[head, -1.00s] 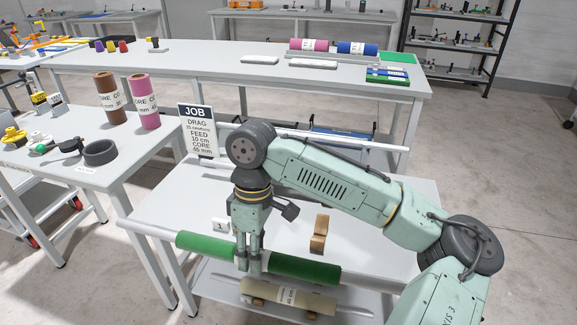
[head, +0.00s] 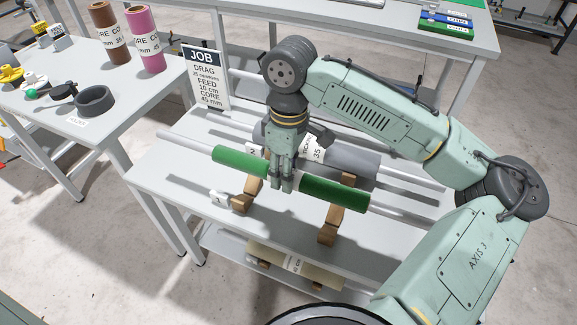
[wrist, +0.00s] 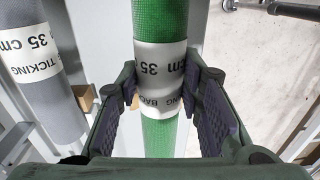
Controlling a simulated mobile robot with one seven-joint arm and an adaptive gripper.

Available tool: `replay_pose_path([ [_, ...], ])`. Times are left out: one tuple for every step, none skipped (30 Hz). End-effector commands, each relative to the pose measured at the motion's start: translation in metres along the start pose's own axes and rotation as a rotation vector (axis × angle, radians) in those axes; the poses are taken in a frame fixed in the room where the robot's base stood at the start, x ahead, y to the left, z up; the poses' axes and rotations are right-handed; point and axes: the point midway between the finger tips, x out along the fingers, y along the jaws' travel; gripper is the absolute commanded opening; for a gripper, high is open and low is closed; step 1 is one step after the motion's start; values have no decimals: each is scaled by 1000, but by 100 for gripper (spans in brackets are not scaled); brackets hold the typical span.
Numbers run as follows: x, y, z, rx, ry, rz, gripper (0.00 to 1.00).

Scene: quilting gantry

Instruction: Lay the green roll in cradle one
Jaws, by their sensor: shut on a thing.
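The green roll (head: 335,193) is on a pale bar that sticks out at both ends. My gripper (head: 282,187) is shut on its middle, pointing down. In the wrist view the roll (wrist: 160,20) runs between the two fingers, its white "35 cm" label band (wrist: 160,60) partly there. In the head view the roll crosses above two wooden cradle blocks (head: 330,226) (head: 243,198) on the grey table. A small tag reading "1" (head: 217,198) stands by the left block. I cannot tell whether the roll touches the blocks.
A grey ticking roll (head: 358,158) lies just behind the green one. A cream roll (head: 318,272) lies on the lower shelf (head: 226,247). The job sign (head: 205,80) stands at the back left. Brown (head: 107,35) and pink (head: 147,40) rolls stand on the left table.

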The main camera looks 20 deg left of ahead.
Motion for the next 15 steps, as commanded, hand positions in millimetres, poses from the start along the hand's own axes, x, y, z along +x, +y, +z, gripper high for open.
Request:
replay_pose_path([
  [0,0,0,0,1,1,0],
  [-1,0,0,0,1,0,0],
  [-1,0,0,0,1,0,0],
  [-1,0,0,0,0,0,0],
  [-1,0,1,0,0,-1,0],
  [-1,0,2,0,0,-1,0],
  [-2,0,2,1,1,-2,0],
  [-2,0,3,1,1,-2,0],
  [2,0,3,1,0,-2,0],
  [5,0,3,0,0,-2,0],
  [7,1,3,0,0,-2,0],
  [10,1,3,0,0,-2,0],
  [12,1,3,0,0,-2,0],
  [15,1,3,0,0,-3,0],
  [17,1,3,0,0,-2,0],
])
